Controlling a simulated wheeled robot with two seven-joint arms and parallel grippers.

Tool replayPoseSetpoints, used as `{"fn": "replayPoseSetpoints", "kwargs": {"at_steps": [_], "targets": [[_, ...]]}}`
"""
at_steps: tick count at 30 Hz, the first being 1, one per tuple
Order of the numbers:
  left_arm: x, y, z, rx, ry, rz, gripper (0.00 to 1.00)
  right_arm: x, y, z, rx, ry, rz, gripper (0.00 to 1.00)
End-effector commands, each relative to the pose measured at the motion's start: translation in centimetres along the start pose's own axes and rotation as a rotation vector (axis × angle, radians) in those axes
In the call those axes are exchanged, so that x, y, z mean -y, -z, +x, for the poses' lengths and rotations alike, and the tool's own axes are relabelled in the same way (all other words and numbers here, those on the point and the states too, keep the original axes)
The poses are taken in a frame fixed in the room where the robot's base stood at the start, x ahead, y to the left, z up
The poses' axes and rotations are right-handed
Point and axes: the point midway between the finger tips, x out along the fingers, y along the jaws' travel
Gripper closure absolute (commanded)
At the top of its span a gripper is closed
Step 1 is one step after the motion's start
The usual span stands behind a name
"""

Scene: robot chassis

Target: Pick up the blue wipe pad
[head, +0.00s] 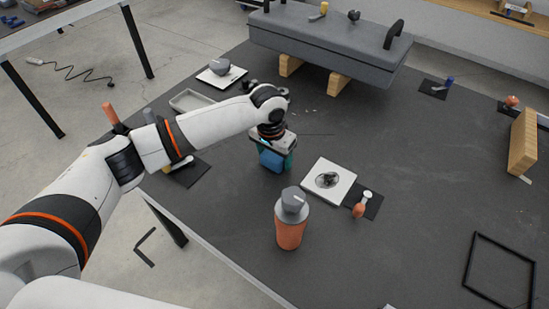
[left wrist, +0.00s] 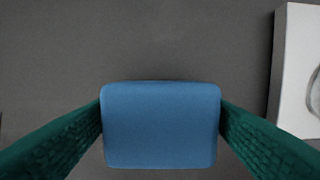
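The blue wipe pad (head: 271,160) is near the left-middle of the dark table in the head view. It also shows large in the middle of the left wrist view (left wrist: 160,125). My left gripper (head: 275,156) points down over it, with a green finger against each of its two sides and no visible gap. The gripper is shut on the pad. I cannot tell whether the pad touches the table or is held just above it. My right gripper is out of view.
A white square plate (head: 340,176) lies right of the gripper. An orange bottle with a grey cap (head: 290,230) stands in front. A grey tray (head: 192,101) lies behind the arm, and a large grey padded block (head: 325,40) stands at the back.

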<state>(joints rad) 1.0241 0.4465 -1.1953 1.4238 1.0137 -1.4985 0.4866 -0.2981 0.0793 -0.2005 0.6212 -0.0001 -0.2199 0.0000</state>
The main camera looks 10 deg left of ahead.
Motion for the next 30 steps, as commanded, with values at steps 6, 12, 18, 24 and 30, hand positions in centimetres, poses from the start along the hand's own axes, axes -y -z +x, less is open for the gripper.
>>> {"fn": "replayPoseSetpoints", "kwargs": {"at_steps": [6,12,18,24,30], "targets": [[0.0,0.0,0.0,0.000,0.000,0.000,0.63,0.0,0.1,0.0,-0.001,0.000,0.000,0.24],[0.0,0.0,-0.1,0.000,0.000,0.000,0.63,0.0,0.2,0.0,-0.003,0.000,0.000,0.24],[0.0,-0.3,-2.2,0.003,0.001,0.001,0.63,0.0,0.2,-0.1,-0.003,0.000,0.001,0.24],[0.0,-0.9,-6.3,0.004,0.000,0.001,0.63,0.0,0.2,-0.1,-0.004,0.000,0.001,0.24],[0.0,-1.2,-9.2,0.002,0.000,-0.001,0.63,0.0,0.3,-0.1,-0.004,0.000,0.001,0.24]]}}
